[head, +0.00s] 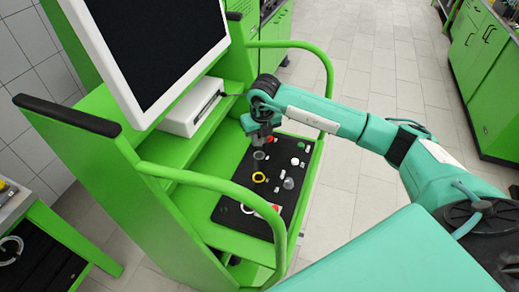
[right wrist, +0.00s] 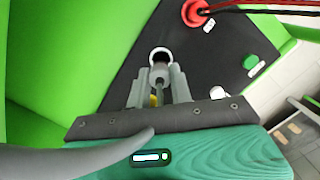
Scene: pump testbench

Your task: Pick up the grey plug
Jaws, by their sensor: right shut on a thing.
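The grey plug (head: 259,155) is a small grey cylinder above the black panel in the head view. My right gripper (head: 261,142) is directly over it, pointing down, with its jaws shut on it. In the right wrist view the plug (right wrist: 160,73) sits between the two grey fingers of the gripper (right wrist: 160,82). A white-rimmed round opening (right wrist: 160,53) shows just beyond the plug; I cannot tell whether they touch. My left gripper is not in view.
The black panel (head: 235,206) carries a yellow ring (head: 259,178), a grey cylindrical part (head: 288,183), a green part (head: 303,145) and a red connector (right wrist: 195,12) with cables. A green handrail (head: 215,182) curves along the near side. A white monitor (head: 120,72) stands at left.

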